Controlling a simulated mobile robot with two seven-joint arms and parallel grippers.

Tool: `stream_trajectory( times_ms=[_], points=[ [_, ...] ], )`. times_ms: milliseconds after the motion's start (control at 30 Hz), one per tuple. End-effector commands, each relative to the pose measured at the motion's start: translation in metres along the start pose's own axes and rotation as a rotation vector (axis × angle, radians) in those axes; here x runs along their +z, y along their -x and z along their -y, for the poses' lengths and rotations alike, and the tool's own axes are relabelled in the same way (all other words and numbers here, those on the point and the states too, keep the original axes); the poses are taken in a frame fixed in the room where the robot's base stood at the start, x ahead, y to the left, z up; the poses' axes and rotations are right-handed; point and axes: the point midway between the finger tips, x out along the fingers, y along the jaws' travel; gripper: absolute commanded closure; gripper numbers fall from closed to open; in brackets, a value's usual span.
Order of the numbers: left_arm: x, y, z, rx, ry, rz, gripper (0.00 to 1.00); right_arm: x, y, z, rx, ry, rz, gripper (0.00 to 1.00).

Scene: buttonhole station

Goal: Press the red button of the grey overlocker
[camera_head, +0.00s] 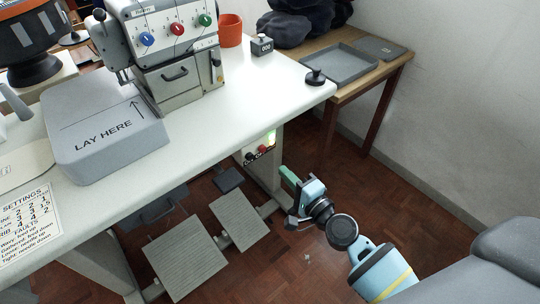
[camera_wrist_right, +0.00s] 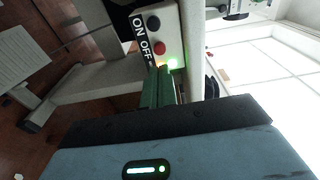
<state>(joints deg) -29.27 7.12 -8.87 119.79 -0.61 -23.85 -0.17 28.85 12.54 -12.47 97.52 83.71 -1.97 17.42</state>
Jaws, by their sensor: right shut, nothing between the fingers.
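The grey overlocker (camera_head: 165,40) stands on the white table, with blue, red and green dials on its front. Under the table's edge a switch box (camera_wrist_right: 178,20) carries a dark button (camera_wrist_right: 153,22) beside ON, a red button (camera_wrist_right: 158,47) beside OFF and a lit green lamp (camera_wrist_right: 172,63). The red button also shows in the head view (camera_head: 262,148). My right gripper (camera_head: 286,173) is shut and empty, in front of and below the box. In the wrist view its green fingertips (camera_wrist_right: 160,70) appear just below the red button; I cannot tell contact. My left gripper is not in view.
The white table (camera_head: 235,95) overhangs the switch box. Its leg stands beside the box, and grey pedals (camera_head: 240,218) lie below. A LAY HERE block (camera_head: 105,115), a black knob (camera_head: 315,77) and a small counter (camera_head: 262,46) are on top.

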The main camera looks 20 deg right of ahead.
Motion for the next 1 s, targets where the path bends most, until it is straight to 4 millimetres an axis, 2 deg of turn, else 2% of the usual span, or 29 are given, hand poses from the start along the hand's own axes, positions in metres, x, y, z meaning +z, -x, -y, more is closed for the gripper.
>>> stream_trajectory(
  times_ms=[33, 200, 400, 600, 1000],
  points=[
    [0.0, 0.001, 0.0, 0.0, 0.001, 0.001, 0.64, 0.0, -0.011, 0.001, -0.002, -0.001, 0.0, 1.0],
    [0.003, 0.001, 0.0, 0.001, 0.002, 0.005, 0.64, 0.0, -0.041, 0.001, -0.001, 0.0, 0.0, 1.0],
    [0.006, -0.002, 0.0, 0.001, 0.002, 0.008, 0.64, 0.0, -0.066, -0.001, 0.0, -0.001, 0.0, 1.0],
    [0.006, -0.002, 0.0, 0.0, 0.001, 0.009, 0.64, 0.0, -0.076, -0.001, 0.001, 0.001, 0.0, 1.0],
    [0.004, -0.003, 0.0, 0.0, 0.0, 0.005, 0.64, 0.0, -0.079, 0.0, 0.0, 0.0, 0.0, 1.0]
  ],
)
